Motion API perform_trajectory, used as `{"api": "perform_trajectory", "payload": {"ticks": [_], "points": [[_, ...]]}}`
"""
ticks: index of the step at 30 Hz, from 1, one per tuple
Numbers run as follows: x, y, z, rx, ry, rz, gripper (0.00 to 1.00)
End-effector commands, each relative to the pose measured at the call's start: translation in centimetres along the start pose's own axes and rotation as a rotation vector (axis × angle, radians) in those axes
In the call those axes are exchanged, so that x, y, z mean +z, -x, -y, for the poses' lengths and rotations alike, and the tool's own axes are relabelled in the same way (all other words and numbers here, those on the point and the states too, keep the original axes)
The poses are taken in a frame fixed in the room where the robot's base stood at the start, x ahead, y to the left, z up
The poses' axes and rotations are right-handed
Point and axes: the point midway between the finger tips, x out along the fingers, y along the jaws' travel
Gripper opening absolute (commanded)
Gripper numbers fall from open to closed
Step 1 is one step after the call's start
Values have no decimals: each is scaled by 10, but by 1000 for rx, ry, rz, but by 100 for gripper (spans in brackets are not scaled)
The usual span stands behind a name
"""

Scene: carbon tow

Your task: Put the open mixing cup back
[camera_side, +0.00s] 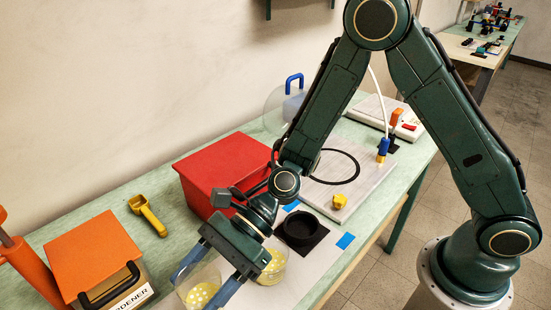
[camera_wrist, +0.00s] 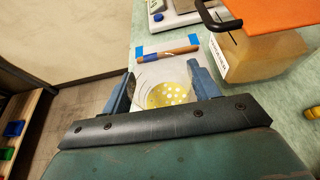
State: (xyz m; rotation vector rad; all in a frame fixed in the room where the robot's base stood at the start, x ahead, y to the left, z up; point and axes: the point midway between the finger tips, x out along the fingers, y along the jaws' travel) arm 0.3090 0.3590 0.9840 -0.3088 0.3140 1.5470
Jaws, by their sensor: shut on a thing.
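A clear mixing cup (camera_side: 200,293) with yellow, white-dotted contents sits between the blue fingers of my gripper (camera_side: 205,278), low over the front left of the bench. My gripper is shut on this cup. In the wrist view the cup (camera_wrist: 168,95) shows between the fingers of my gripper (camera_wrist: 163,78), its yellow contents visible through the open top. A second clear cup (camera_side: 272,268) with similar yellow, dotted contents stands behind my gripper to the right, partly hidden by it. A black round holder (camera_side: 302,228) on a dark square lies farther right and looks empty.
A red box (camera_side: 225,170) stands behind my gripper. A yellow scoop (camera_side: 148,213) lies left of it. An orange-lidded hardener box (camera_side: 95,260) is at the left. A yellow piece (camera_side: 340,201) lies near the holder.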

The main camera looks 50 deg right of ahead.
Motion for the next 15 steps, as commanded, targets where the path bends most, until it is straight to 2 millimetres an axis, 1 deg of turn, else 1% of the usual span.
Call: {"api": "perform_trajectory", "payload": {"ticks": [1,4,15], "points": [[-5,-2,0,0,-1,1,31],[-10,-4,0,1,-1,2,31],[-16,-7,0,0,0,2,31]]}}
